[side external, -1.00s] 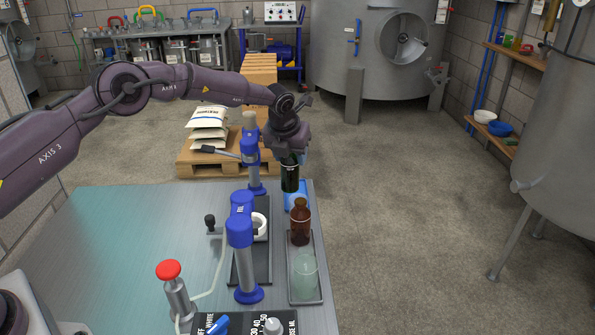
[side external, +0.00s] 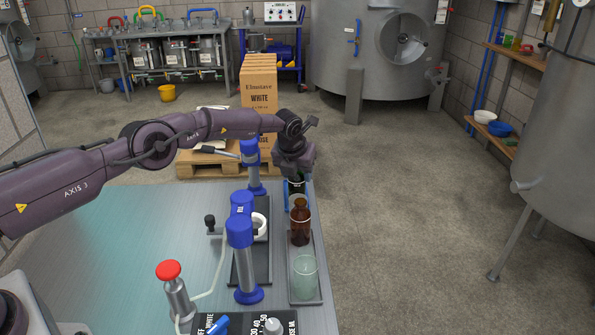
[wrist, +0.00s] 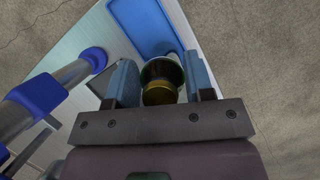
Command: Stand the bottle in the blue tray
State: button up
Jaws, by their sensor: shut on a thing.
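The dark green bottle (side external: 297,186) is upright under my gripper (wrist: 160,82), which is shut on its upper part. In the wrist view I look down on the bottle's gold top (wrist: 160,93) between the two blue-grey jaws. The blue tray (wrist: 141,24) lies just beyond the bottle in that view; a thin strip of the blue tray (side external: 286,196) shows left of the bottle in the side view. The bottle's base is hidden behind a brown bottle, so I cannot tell whether it touches the tray.
The brown bottle (side external: 300,222) and a pale glass jar (side external: 304,278) stand in a grey tray (side external: 317,295) nearer the camera. Two blue-topped posts (side external: 240,230) (side external: 249,152) stand close on the left. The bench (side external: 130,235) is clear at left; its right edge is close by.

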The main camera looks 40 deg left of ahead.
jog(key=shift+f, duration=0.15)
jog(key=o, duration=1.2)
jog(key=shift+c, duration=0.2)
